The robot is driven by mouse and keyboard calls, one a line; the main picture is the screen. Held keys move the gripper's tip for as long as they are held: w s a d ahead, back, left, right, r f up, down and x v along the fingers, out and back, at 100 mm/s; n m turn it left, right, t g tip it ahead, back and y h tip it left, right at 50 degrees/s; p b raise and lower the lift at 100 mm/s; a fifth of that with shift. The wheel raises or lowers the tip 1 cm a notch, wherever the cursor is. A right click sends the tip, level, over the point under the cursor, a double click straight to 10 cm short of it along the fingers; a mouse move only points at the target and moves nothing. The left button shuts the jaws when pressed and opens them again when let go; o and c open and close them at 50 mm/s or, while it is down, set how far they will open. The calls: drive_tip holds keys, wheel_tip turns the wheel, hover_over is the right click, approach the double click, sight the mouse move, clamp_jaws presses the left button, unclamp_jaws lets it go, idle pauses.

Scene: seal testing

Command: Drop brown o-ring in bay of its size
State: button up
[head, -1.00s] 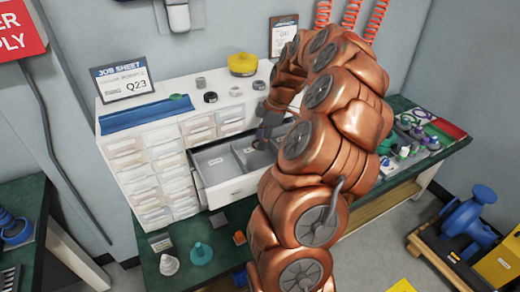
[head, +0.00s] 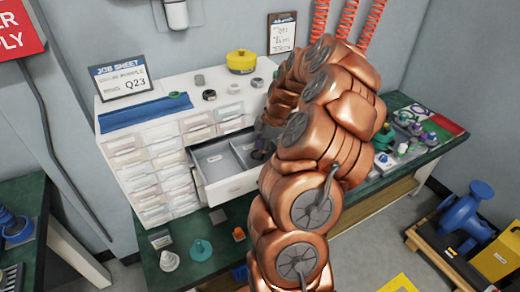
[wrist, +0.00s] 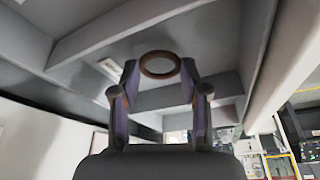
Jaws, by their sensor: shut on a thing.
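My gripper (wrist: 160,68) is shut on the brown o-ring (wrist: 160,76), which shows whole between the two fingertips in the wrist view. In the head view my gripper (head: 262,146) is a dark shape at the right part of the open drawer (head: 232,187), largely hidden behind my arm. The drawer is split into bays by grey dividers. The left bay (head: 213,161) looks empty, and a middle bay (head: 243,148) is partly visible. Bays farther right are hidden by my arm. In the wrist view grey divider walls (wrist: 140,38) surround the ring. I cannot tell which bay it is over.
The white drawer cabinet (head: 150,160) carries a job sheet reading Q23 (head: 122,78), a blue mat (head: 146,114), a yellow pot (head: 241,62) and several small rings. Cones and small parts stand on the green bench in front. Bottles (head: 405,135) crowd the bench at right.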

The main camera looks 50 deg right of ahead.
drive_tip(key=shift+f+b, duration=0.4)
drive_tip(key=shift+b, duration=0.05)
drive_tip(key=o, duration=0.8)
drive_tip(key=shift+c, duration=0.2)
drive_tip(key=shift+r, duration=0.1)
drive_tip(key=shift+r+p, duration=0.8)
drive_tip(key=shift+p, duration=0.3)
drive_tip(key=shift+d+r+b, duration=0.2)
drive_tip(key=shift+b, duration=0.4)
drive_tip(key=b+v, duration=0.2)
drive_tip(key=v, duration=0.9)
drive_tip(key=shift+b, duration=0.35)
